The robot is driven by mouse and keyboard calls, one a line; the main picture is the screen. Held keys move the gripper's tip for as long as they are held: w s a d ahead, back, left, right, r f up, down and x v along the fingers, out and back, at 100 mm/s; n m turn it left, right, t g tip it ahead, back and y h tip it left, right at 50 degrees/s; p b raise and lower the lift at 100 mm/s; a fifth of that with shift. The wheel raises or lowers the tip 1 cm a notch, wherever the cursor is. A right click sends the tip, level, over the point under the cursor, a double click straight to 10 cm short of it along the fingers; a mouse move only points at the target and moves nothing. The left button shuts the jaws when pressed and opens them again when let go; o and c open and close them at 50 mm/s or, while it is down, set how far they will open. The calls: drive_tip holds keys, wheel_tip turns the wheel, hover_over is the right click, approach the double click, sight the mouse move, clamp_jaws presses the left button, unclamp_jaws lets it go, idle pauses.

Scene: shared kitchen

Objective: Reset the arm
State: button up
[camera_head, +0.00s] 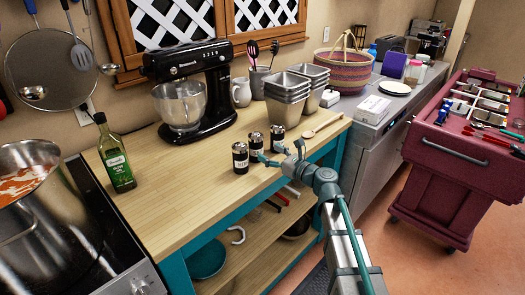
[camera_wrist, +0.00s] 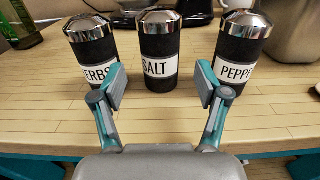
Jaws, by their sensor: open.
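My gripper (camera_head: 280,154) is open at the front edge of the wooden counter (camera_head: 185,205), close to three dark shakers with silver caps. In the wrist view my gripper (camera_wrist: 160,88) has its two teal and grey fingers spread wide. The salt shaker (camera_wrist: 158,46) stands upright, centred in the gap, with nothing gripped. The herbs shaker (camera_wrist: 91,48) is beyond the left finger, and the pepper shaker (camera_wrist: 240,48) is beyond the right one. The fingers partly cover both outer labels. Whether a fingertip touches a shaker is not clear.
A black stand mixer (camera_head: 190,90), an oil bottle (camera_head: 115,155), metal pans (camera_head: 288,92) and a wooden spoon (camera_head: 322,125) are on the counter. A stove with a pot (camera_head: 45,215) is at left. A red cart (camera_head: 440,165) stands at right. Open floor lies before the cart.

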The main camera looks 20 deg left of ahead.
drive_tip(key=shift+s+d, duration=0.15)
drive_tip(key=shift+d, duration=0.2)
